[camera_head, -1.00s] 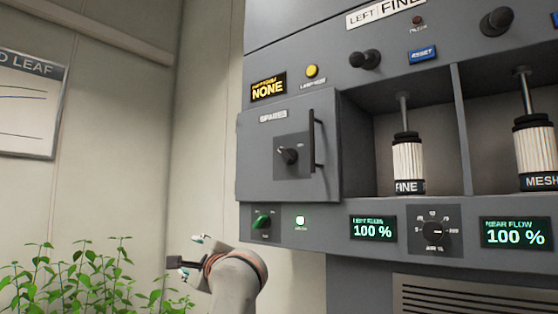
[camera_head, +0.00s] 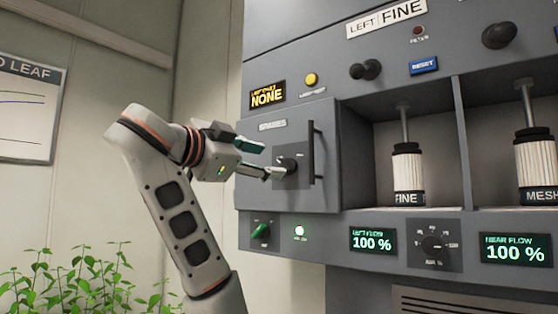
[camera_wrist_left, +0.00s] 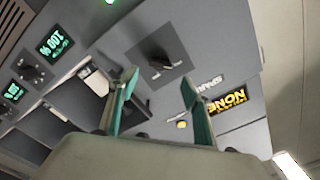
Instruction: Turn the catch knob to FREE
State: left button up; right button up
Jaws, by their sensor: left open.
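The catch knob (camera_head: 287,163) is a black knob on a dark square plate on the grey SPARES door (camera_head: 245,185). Its small markings are too blurred to read. In the wrist view the knob (camera_wrist_left: 163,62) shows beyond my fingertips, roughly between them. My left gripper (camera_head: 260,158) is open and empty, just left of the knob, with its fingers pointing at it. The lower fingertip overlaps the plate's left edge in the head view; I cannot tell whether it touches. The left gripper also shows in the wrist view (camera_wrist_left: 159,84). My right gripper is not in view.
A vertical black door handle (camera_head: 311,152) stands close right of the knob. To the right, an open bay holds the FINE cartridge (camera_head: 407,170). Green plants (camera_head: 85,285) stand at lower left.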

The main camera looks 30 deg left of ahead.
aim_at(283, 164)
pick_arm(q)
jog(key=w+p, duration=0.1)
jog(key=w, duration=0.3)
jog(key=shift+w+d, duration=0.2)
jog(key=shift+w, duration=0.6)
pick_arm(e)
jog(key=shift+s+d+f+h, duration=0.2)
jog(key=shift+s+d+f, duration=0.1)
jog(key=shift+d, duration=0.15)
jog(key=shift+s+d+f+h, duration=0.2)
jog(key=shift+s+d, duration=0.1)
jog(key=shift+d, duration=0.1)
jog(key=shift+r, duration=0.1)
pick_arm(q)
jog(key=c, duration=1.1)
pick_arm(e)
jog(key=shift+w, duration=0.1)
